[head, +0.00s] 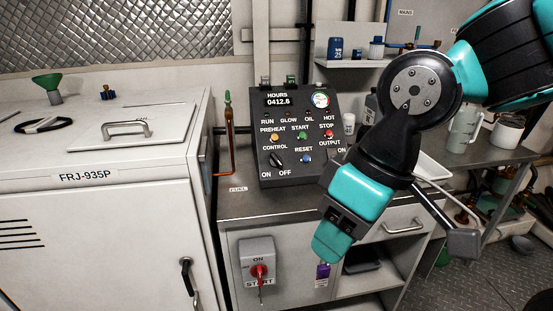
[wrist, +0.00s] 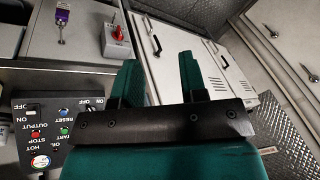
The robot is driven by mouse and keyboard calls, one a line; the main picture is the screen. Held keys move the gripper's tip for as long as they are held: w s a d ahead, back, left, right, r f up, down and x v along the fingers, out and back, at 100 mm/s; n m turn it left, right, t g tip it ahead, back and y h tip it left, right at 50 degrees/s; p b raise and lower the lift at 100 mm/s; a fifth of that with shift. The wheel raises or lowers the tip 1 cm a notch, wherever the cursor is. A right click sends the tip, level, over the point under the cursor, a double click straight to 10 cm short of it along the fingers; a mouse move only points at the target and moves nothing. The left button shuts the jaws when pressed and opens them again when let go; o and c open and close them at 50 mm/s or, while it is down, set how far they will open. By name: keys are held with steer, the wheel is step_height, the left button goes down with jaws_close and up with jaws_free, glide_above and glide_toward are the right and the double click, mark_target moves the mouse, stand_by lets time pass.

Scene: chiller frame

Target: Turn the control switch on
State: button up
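The control switch (head: 277,160) is a small black knob at the lower left of the dark control panel (head: 262,128), under the word CONTROL with ON and OFF printed below it. Its exact setting is too small to tell. My gripper (head: 331,246) is in front of the cabinet, below and right of the knob, apart from the panel. In the wrist view my gripper (wrist: 160,78) has its two teal fingers spread with nothing between them. The panel (wrist: 27,142) shows upside down at lower left there, partly hidden by my gripper.
A grey box with a red rotary switch (head: 259,270) is on the cabinet front below the panel. A purple tag (head: 322,270) hangs beside my gripper. A white FRJ-935P unit (head: 100,200) stands left.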

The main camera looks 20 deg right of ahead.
steer(key=w+r+m+t+h, duration=0.1)
steer(key=w+r+t+h, duration=0.15)
steer(key=w, duration=1.75)
steer(key=m+t+h, duration=0.2)
steer(key=t+h, duration=0.1)
steer(key=h, duration=0.1)
glide_toward(276, 158)
steer(key=p+x, duration=0.2)
steer(key=x, duration=0.7)
steer(key=shift+w+f, duration=0.15)
jaws_close()
